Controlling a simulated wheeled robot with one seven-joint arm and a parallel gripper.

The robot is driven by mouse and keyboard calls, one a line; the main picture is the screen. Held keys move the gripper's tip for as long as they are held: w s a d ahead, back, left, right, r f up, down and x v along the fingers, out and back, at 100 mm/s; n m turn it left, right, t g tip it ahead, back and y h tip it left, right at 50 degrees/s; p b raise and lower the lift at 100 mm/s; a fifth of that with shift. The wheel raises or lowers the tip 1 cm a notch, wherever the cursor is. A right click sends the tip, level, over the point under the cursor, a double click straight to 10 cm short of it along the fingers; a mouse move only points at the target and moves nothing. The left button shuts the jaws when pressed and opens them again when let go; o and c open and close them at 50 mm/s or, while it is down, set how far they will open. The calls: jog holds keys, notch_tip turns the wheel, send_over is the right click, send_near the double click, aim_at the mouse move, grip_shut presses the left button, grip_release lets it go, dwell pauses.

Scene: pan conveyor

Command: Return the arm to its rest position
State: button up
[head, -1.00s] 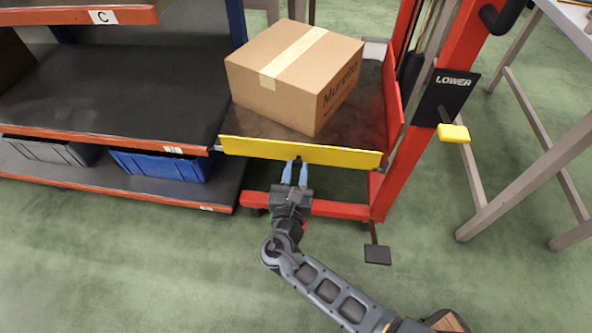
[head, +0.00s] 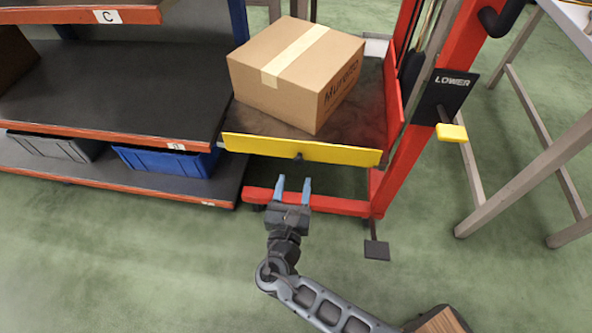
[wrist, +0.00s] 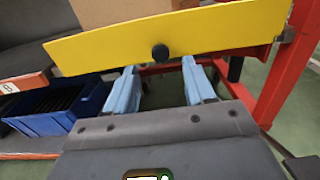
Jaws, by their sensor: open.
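My gripper (head: 293,191) is open and empty in the head view, its two blue fingers spread apart. It is in front of and below the yellow front flap (head: 300,150) of the red lift's platform, clear of it. In the wrist view my gripper (wrist: 158,90) shows both blue fingers with a gap between them, and the yellow flap (wrist: 215,30) with its black knob (wrist: 160,53) stands beyond them. My arm reaches in from the bottom right of the head view.
A cardboard box (head: 290,80) rests on the lift platform. A shelf rack (head: 120,90) with blue (head: 165,161) and grey bins stands left. A yellow LOWER lever (head: 452,133) and black pedal (head: 377,250) are on the lift's right side. A grey table frame (head: 520,190) stands right. Green floor is clear in front.

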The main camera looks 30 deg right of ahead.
jog(key=shift+v, duration=1.1)
